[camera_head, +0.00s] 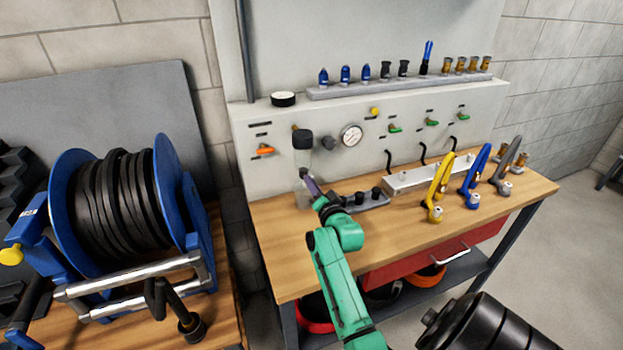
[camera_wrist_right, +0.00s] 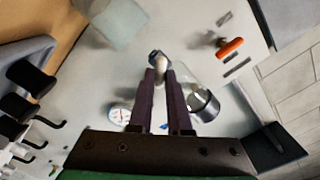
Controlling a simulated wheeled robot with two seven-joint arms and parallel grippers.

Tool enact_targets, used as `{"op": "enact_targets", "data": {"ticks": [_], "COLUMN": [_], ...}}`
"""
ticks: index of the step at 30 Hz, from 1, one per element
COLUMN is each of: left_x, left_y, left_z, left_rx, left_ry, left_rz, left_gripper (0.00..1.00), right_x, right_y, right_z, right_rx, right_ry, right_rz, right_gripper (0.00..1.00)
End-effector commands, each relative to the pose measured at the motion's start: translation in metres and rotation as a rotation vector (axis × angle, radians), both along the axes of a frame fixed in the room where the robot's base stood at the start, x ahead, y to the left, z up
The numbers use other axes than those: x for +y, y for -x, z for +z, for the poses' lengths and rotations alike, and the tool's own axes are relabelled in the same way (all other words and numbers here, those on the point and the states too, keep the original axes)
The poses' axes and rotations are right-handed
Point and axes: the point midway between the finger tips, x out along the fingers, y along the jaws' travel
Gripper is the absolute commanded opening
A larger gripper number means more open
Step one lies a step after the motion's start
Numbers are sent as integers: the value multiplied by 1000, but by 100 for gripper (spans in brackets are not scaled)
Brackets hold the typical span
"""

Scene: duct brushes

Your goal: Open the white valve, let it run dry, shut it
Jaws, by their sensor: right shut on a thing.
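The white valve (camera_wrist_right: 161,66) is a small pale knob at the lower end of a clear bowl (camera_wrist_right: 186,78) with a black cap (camera_wrist_right: 204,105) on the wall panel. In the head view the black cap (camera_head: 303,140) shows above my right gripper (camera_head: 308,184). In the right wrist view my right gripper (camera_wrist_right: 161,75) has its two dark fingers shut on the white valve. The fingers hide part of it, and I cannot tell how far it is turned. No liquid flow can be made out. My left gripper is not in view.
A translucent container (camera_wrist_right: 118,26) stands near the fingers. A gauge (camera_head: 351,135) and an orange lever (camera_head: 265,150) are on the panel. A hose reel (camera_head: 125,205) stands left.

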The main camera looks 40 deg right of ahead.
Motion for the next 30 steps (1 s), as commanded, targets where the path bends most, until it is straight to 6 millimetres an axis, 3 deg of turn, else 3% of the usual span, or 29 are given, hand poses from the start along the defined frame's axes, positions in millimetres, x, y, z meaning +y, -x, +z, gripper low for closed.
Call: {"op": "enact_targets", "data": {"ticks": [18, 30], "left_x": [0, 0], "left_y": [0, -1], "left_z": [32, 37], "left_rx": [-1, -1], "left_ry": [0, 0], "left_rz": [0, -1], "left_gripper": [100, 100], "right_x": [-1, -1], "right_y": [1, 1], "right_z": [-2, -4], "right_rx": [-180, -239], "right_ry": [-524, -694], "right_rz": [-1, -1], "right_gripper": [0, 0]}}
